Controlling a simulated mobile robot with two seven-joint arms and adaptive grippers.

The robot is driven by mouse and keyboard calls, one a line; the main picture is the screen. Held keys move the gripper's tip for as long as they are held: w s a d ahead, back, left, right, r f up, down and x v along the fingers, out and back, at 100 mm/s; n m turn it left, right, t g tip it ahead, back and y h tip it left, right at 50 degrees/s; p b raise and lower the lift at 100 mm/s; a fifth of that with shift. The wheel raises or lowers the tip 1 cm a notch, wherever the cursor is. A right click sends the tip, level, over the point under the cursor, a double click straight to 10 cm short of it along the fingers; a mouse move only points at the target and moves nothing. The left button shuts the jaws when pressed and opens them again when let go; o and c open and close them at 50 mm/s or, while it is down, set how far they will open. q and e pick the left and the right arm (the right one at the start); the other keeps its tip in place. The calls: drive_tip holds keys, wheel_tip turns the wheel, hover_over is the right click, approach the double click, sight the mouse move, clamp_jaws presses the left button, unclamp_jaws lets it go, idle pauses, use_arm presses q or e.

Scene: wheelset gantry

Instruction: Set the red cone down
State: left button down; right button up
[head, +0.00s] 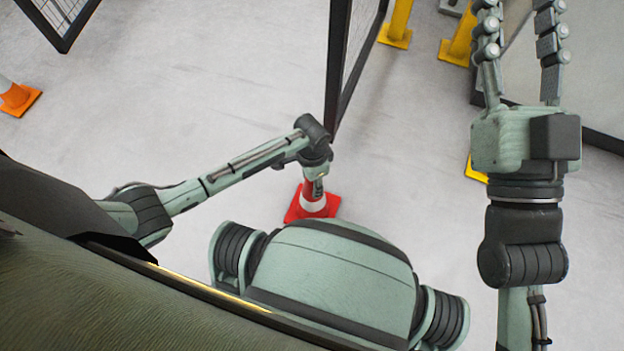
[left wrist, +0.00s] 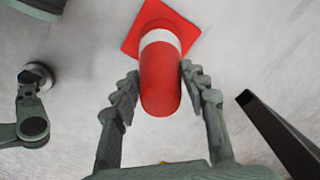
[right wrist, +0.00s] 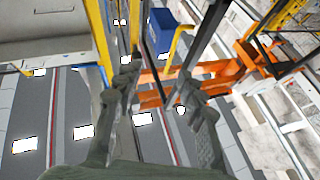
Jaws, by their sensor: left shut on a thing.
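The red cone (head: 312,201) has a white band and a square red base, and shows below my left arm's end in the head view. My left gripper (head: 317,178) points down at it, its fingers largely hidden there. In the left wrist view the cone (left wrist: 160,85) lies between the two fingers of my left gripper (left wrist: 160,85), which is shut on its upper body. The base faces away, toward the floor; I cannot tell whether it touches. My right gripper (head: 521,30) is raised at the right, fingers apart; the right wrist view shows nothing held between them (right wrist: 160,90).
An orange cone (head: 16,97) stands on the floor at the far left. A black-framed mesh panel (head: 350,62) rises just beyond the left gripper. Yellow posts (head: 397,25) stand behind it. The pale floor (head: 220,90) between the orange cone and the panel is clear.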

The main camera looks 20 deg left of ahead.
use_arm(q)
drive_tip(key=c, duration=0.8)
unclamp_jaws()
drive_tip(key=shift+c, duration=0.2)
